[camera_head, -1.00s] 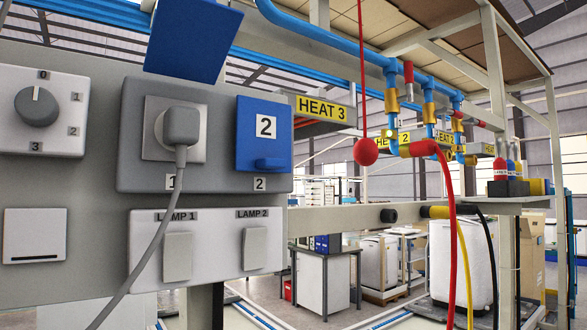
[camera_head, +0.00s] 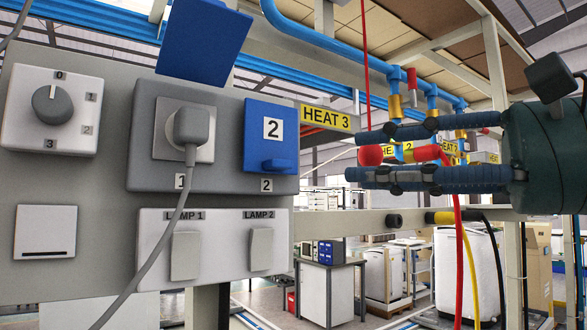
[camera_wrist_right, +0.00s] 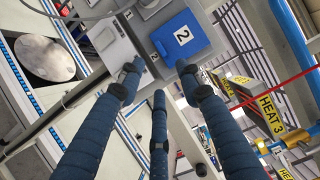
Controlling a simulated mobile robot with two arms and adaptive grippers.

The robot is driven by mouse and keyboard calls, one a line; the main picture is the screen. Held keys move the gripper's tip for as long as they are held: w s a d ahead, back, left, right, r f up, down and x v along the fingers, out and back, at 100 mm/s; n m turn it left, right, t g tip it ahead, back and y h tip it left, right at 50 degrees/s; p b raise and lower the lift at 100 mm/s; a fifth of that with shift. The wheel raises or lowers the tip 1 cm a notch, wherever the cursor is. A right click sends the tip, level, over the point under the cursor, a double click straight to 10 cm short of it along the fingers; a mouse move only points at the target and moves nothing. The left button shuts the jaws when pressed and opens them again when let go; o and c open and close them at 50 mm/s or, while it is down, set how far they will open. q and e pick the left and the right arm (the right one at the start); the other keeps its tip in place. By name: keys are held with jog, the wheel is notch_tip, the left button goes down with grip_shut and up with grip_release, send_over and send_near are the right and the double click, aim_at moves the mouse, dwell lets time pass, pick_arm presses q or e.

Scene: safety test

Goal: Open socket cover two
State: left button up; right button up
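Socket cover two (camera_head: 268,148) is a blue flap marked 2 with a small lip at its lower edge. It is shut flat over its socket, on the right of the grey double socket box (camera_head: 230,110). My right gripper (camera_head: 355,156) comes in from the right with its blue fingers spread, empty, and its tips show to the right of the cover. In the right wrist view, the cover (camera_wrist_right: 180,36) lies ahead of the spread fingertips (camera_wrist_right: 158,74), with no clear contact. My left gripper is not in view.
Socket one's blue cover (camera_head: 204,38) is raised, and a grey plug (camera_head: 191,127) sits in that socket with its cable hanging down. Lamp switches (camera_head: 213,248) are below and a rotary knob (camera_head: 52,105) is at left. A red ball (camera_head: 370,155) on a cord hangs behind my fingers.

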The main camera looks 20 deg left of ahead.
aim_at(286, 168)
jog(key=shift+n, duration=0.4)
jog(key=p+x, duration=0.2)
jog(key=x, duration=0.3)
jog(key=p+x, duration=0.2)
jog(key=x, duration=0.3)
jog(key=shift+s+r, duration=0.2)
jog(key=shift+s, duration=0.05)
jog(key=shift+w+a+f, duration=0.1)
jog(key=shift+a, duration=0.25)
jog(key=shift+c, duration=0.3)
grip_shut()
